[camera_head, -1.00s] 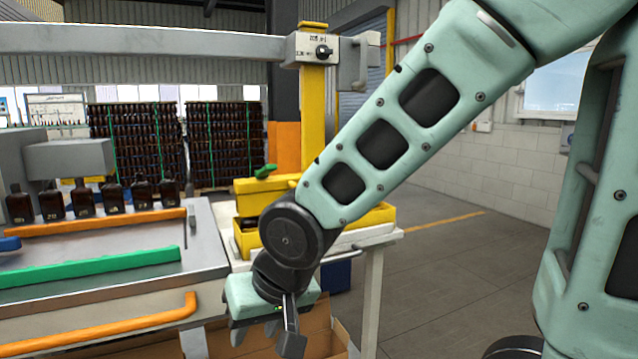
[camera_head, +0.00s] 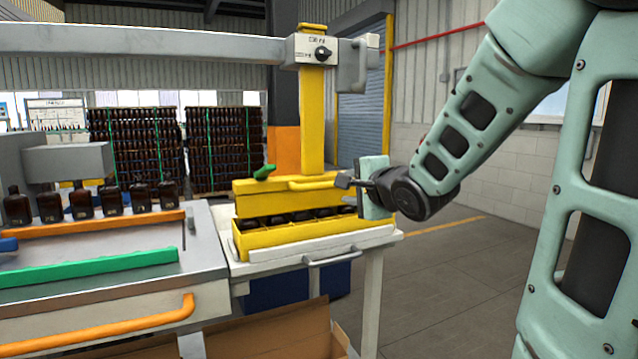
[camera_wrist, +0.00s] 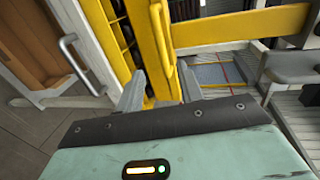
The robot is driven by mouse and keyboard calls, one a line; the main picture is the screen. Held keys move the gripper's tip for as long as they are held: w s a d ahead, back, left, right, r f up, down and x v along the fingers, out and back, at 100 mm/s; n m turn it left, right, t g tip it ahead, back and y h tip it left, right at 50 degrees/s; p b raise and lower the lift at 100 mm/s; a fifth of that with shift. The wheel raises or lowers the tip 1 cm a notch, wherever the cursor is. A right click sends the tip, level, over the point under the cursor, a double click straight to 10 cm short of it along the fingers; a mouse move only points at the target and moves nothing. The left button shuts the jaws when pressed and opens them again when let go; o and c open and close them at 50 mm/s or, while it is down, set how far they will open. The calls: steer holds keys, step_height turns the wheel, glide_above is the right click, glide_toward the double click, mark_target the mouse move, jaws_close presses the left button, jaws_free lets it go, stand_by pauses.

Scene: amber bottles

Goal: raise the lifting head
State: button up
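The lifting head (camera_head: 287,193) is a long yellow block at the foot of a yellow column (camera_head: 313,120). It sits low, just above a yellow crate (camera_head: 315,233) of dark bottles. A yellow bar handle (camera_head: 312,183) runs along its front, and a green lever (camera_head: 264,172) is at its top left. My gripper (camera_head: 346,182) is at the right end of the handle, its fingers pointing left. In the wrist view my gripper (camera_wrist: 160,73) has its fingers apart, with the yellow handle (camera_wrist: 163,40) between or just beyond them. Contact cannot be told.
The crate stands on a white table (camera_head: 290,262) with a grey front handle (camera_head: 331,257). Several amber bottles (camera_head: 82,203) stand in a row on the bench at left. An open cardboard box (camera_head: 290,325) is below. The floor (camera_head: 450,270) at right is clear.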

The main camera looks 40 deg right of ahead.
steer(key=r+p+x, duration=0.1)
steer(key=p+x, duration=0.5)
steer(key=p, duration=0.4)
steer(key=shift+w+f, duration=0.2)
steer(key=shift+w, duration=0.25)
steer(key=shift+w+d+f+p, duration=0.1)
steer(key=shift+d+f+p, duration=0.05)
steer(key=shift+p, duration=1)
